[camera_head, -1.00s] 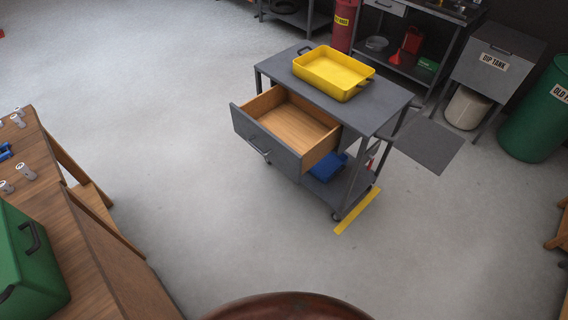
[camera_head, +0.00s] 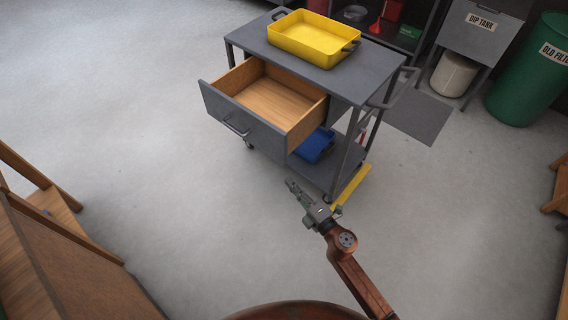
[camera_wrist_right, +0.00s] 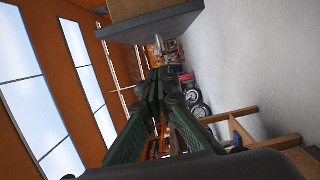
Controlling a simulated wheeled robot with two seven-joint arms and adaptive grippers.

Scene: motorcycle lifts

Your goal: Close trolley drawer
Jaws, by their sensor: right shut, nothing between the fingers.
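The grey trolley (camera_head: 376,66) stands ahead of me in the head view. Its drawer (camera_head: 243,128) is pulled well out toward the left front; the grey front has a bar handle (camera_head: 235,127) and the wooden inside looks empty. My right gripper (camera_head: 291,186) is shut and empty, in front of the trolley and to the right of the drawer front, apart from it. In the right wrist view my gripper's fingers (camera_wrist_right: 158,78) are together, and a grey panel with a wooden side, likely the drawer (camera_wrist_right: 150,22), shows at the top. My left gripper is not in view.
A yellow tray (camera_head: 312,40) sits on the trolley top and a blue box (camera_head: 314,146) on its lower shelf. A wooden bench (camera_head: 75,262) is at the left. The dip tank (camera_head: 482,38) and green drum (camera_head: 530,85) stand at right. Floor left of the drawer is clear.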

